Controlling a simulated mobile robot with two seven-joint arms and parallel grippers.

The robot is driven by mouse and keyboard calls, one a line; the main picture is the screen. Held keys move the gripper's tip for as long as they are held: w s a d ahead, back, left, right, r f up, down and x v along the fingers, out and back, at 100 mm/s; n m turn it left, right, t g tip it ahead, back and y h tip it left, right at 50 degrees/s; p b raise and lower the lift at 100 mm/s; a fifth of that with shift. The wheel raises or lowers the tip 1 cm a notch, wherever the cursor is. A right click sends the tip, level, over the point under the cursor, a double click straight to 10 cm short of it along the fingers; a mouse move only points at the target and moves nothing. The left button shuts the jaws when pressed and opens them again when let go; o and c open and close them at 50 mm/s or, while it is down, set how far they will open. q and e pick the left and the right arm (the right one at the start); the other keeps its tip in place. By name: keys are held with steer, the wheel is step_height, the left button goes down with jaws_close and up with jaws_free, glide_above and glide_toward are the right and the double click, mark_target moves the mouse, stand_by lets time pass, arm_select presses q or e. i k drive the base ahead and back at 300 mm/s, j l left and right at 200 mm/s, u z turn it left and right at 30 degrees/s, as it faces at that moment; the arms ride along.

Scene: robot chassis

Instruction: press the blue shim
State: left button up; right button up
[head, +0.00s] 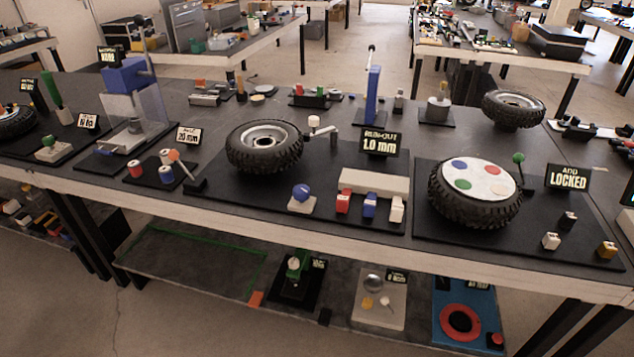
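The frame does not label which thing is the blue shim. A small blue block (370,207) with a pale top stands between a red block (343,202) and a white block (396,209) on the black mat at the front of the table. They are in front of a long white bar (374,183). A blue ball knob (301,192) sits on a pale base to their left. Neither of my grippers is in view.
A tyre (264,147) lies behind the blue knob, and a "RUN-OUT 1.0 mm" sign (381,142) stands behind the white bar. A tyre with a white disc of coloured dots (475,194) is to the right. The table's front edge (300,228) is close to the blocks.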

mark_target(370, 202)
steer(key=i+l+z, duration=0.1)
steer(key=i, duration=0.35)
steer(key=i+l, duration=0.3)
steer(key=i, duration=0.15)
steer(key=z, duration=0.05)
